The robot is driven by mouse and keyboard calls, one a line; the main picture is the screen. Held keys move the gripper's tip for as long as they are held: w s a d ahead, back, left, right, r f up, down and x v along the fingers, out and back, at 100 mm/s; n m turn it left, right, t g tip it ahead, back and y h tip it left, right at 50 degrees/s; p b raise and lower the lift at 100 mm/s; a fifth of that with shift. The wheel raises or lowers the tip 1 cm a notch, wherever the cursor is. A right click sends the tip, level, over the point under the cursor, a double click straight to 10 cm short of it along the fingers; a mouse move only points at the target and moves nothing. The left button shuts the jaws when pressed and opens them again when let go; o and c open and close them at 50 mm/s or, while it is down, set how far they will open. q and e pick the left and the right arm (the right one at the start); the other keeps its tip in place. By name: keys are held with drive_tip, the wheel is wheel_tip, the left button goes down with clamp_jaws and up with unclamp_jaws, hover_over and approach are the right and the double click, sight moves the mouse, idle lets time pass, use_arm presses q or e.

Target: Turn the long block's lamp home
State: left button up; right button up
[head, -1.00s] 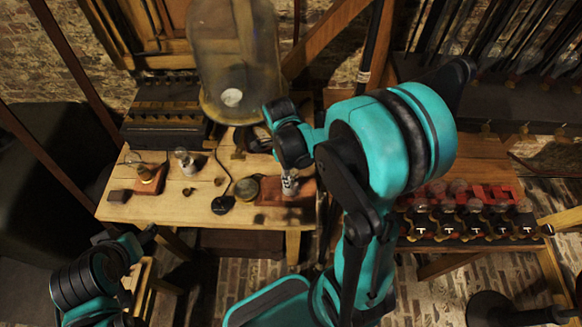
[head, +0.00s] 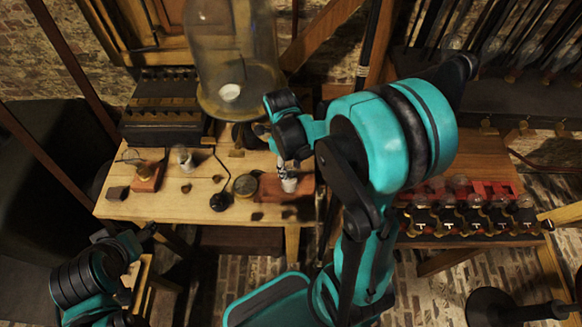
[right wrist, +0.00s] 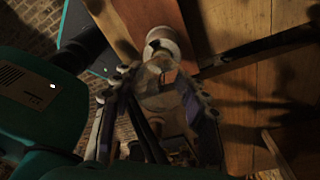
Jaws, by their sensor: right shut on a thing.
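The long block (head: 268,213) is a flat reddish-brown base on the right part of the wooden table. A pale round socket (head: 289,185) stands on it, and in the right wrist view the socket (right wrist: 163,42) shows at the block's (right wrist: 150,15) edge. My right gripper (head: 283,168) is above the socket, its fingers (right wrist: 155,95) shut on the glass lamp (right wrist: 158,80). The lamp is in line with the socket; I cannot tell how far it is seated. My left gripper (head: 146,235) is low at left, away from the block; its jaws are unclear.
A short red block (head: 148,178) and a small clear bulb (head: 185,160) stand at the table's left. A round brass dial (head: 246,186) and a black disc (head: 221,201) lie beside the long block. A large glass jar (head: 235,60) rises behind. A lamp rack (head: 470,212) is at right.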

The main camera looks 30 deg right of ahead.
drive_tip(key=shift+m, duration=0.7)
drive_tip(key=o, duration=1.4)
